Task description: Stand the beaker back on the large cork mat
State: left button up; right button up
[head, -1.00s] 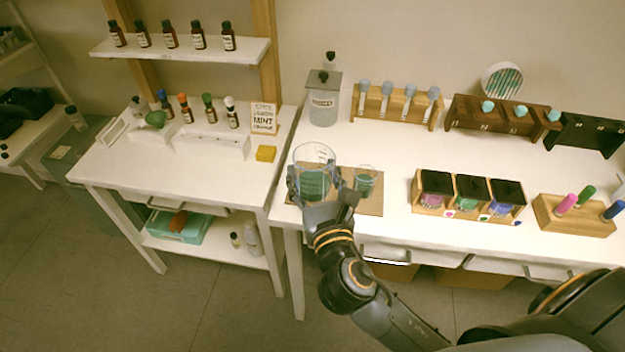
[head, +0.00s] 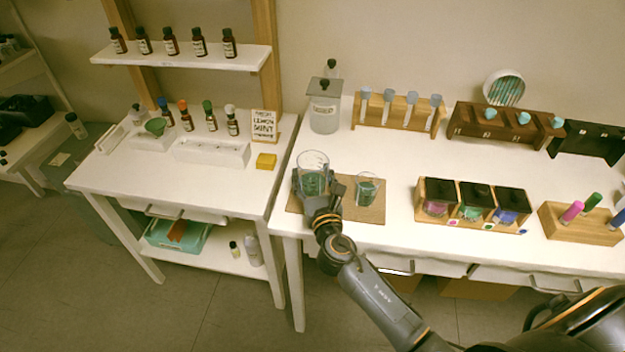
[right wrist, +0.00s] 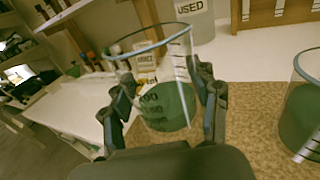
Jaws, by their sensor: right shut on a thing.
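The clear glass beaker (head: 313,163) with green liquid stands upright in my right gripper (head: 311,190), over the left part of the large cork mat (head: 345,211). In the right wrist view the two fingers of my right gripper (right wrist: 165,108) are shut around the beaker (right wrist: 160,70), one on each side. Its base is at or just above the cork (right wrist: 250,120); I cannot tell if it touches. My left gripper is not in view.
A smaller beaker (head: 367,190) with green liquid stands on the mat, right of the held one. A lidded container labelled USED (head: 324,112) stands behind. A wooden box of jars (head: 470,205) is to the right. A gap separates the left table (head: 215,200).

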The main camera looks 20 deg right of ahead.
jog(key=shift+f, duration=0.25)
jog(key=shift+f, duration=0.15)
jog(key=o, duration=1.4)
jog(key=shift+c, duration=0.2)
jog(key=shift+s, duration=0.2)
jog(key=s, duration=0.3)
jog(key=s+a+b, duration=0.1)
jog(key=s, duration=0.3)
jog(key=s+a, duration=0.1)
jog(key=s, duration=0.2)
jog(key=shift+s+b, duration=0.3)
jog(key=shift+b, duration=0.05)
jog(key=shift+s+r, duration=0.2)
jog(key=shift+s, duration=0.25)
